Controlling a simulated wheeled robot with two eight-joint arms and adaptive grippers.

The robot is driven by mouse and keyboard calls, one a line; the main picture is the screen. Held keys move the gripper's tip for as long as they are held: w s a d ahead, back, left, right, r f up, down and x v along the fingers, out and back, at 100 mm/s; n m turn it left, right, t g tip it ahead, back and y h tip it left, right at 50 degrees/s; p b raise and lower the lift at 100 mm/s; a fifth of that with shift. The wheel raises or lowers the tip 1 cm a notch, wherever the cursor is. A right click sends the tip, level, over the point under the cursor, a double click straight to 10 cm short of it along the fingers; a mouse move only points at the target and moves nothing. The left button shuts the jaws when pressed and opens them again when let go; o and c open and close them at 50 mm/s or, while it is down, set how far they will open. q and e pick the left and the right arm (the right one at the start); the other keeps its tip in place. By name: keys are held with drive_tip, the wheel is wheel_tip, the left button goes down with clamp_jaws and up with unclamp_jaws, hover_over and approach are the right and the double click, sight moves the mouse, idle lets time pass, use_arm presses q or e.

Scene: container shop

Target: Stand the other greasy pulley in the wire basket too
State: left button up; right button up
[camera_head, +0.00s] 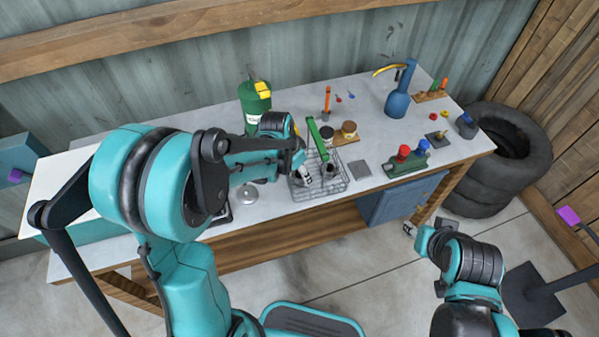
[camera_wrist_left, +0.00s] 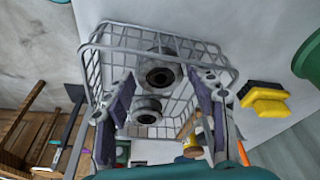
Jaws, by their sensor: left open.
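The wire basket (camera_head: 338,187) stands on the workbench, and its grey mesh fills the middle of the left wrist view (camera_wrist_left: 205,45). Two grey pulleys with dark centres are inside it in that view: one farther up (camera_wrist_left: 161,76) and one lower (camera_wrist_left: 147,111). My left gripper (camera_head: 305,167) is at the basket. Its fingers (camera_wrist_left: 160,80) are open, one on each side of the pulleys in the wrist view; I cannot tell whether they touch either pulley. My right gripper (camera_head: 409,229) is low in front of the bench, its fingers too small to read.
A green bar (camera_head: 317,139) rises over the basket. A yellow brush (camera_wrist_left: 264,98) shows beside the basket. Right of it are a grey plate (camera_head: 359,170), a red-and-blue-topped green block (camera_head: 408,164) and a blue oil can (camera_head: 398,103).

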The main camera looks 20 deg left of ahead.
use_arm(q)
drive_tip(key=p+v, duration=0.4)
drive_tip(key=v, duration=0.6)
drive_tip(key=s+r+n+t, duration=0.2)
drive_tip(key=s+r+n, duration=0.1)
drive_tip(key=s, duration=0.4)
drive_tip(key=s+a+r+n+t+y, duration=0.1)
drive_tip(key=s+r+n+t, duration=0.1)
drive_tip(key=s, duration=0.5)
drive_tip(key=shift+s+a+r+n+t+y, duration=0.15)
drive_tip(key=shift+s+r+n+t+y, duration=0.2)
drive_tip(key=shift+r+n, duration=0.5)
drive_tip(key=shift+f, duration=0.15)
